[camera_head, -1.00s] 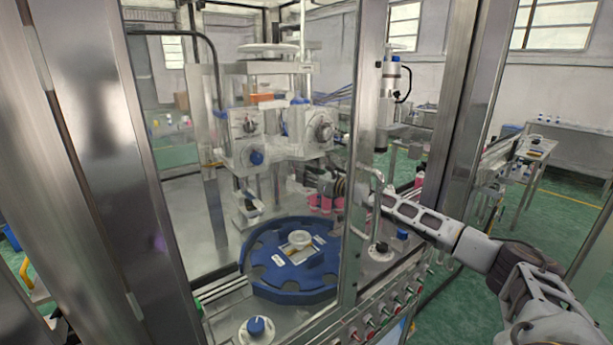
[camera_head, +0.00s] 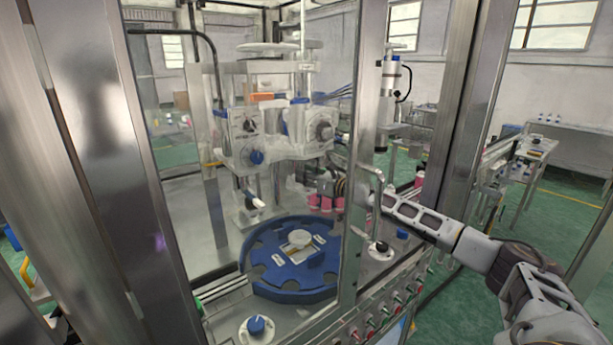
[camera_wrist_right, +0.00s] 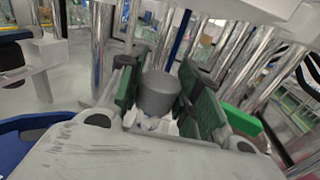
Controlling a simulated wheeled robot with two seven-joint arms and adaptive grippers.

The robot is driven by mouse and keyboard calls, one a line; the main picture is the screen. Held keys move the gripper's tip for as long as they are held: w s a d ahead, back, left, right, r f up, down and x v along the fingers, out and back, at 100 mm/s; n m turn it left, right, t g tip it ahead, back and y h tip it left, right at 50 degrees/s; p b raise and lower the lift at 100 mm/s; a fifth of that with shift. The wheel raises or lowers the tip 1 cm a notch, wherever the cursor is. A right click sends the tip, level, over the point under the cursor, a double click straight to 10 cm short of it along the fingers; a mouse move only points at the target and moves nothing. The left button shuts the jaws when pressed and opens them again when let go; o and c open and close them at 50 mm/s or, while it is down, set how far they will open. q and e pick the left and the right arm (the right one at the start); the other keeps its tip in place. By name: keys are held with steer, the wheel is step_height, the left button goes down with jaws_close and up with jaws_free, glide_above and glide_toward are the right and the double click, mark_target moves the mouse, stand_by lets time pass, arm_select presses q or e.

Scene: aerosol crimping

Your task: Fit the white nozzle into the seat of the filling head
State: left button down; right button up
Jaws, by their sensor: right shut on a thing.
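My right arm reaches in from the right, past the steel post, to below the filling head (camera_head: 282,140). My right gripper (camera_head: 300,184) is small and blurred there in the head view. In the right wrist view its two green-padded fingers (camera_wrist_right: 158,108) are shut around the white nozzle (camera_wrist_right: 150,123), of which only small white parts show low between the pads. A grey cylinder (camera_wrist_right: 159,92) stands between the fingers just above these white parts. I cannot tell whether nozzle and cylinder touch. The seat is not clearly visible. My left gripper is not in view.
A blue round indexing table (camera_head: 265,283) with notches lies below the head. Several pink cans (camera_head: 326,197) stand behind the arm. Steel posts (camera_head: 362,130) and a door handle stand close to my forearm. Shiny columns (camera_wrist_right: 104,45) flank the gripper in the wrist view.

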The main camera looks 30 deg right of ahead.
steer(key=shift+f, duration=0.15)
steer(key=o, duration=1.2)
steer(key=shift+a, duration=0.1)
steer(key=shift+f, duration=0.15)
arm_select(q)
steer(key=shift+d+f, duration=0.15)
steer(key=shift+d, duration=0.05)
arm_select(e)
steer(key=shift+s, duration=0.15)
steer(key=shift+s+d, duration=0.2)
steer(key=shift+d, duration=0.1)
steer(key=shift+s, duration=0.65)
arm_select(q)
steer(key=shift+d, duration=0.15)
arm_select(e)
steer(key=shift+v, duration=4.9)
steer(key=shift+d+r, duration=0.1)
steer(key=shift+r, duration=0.15)
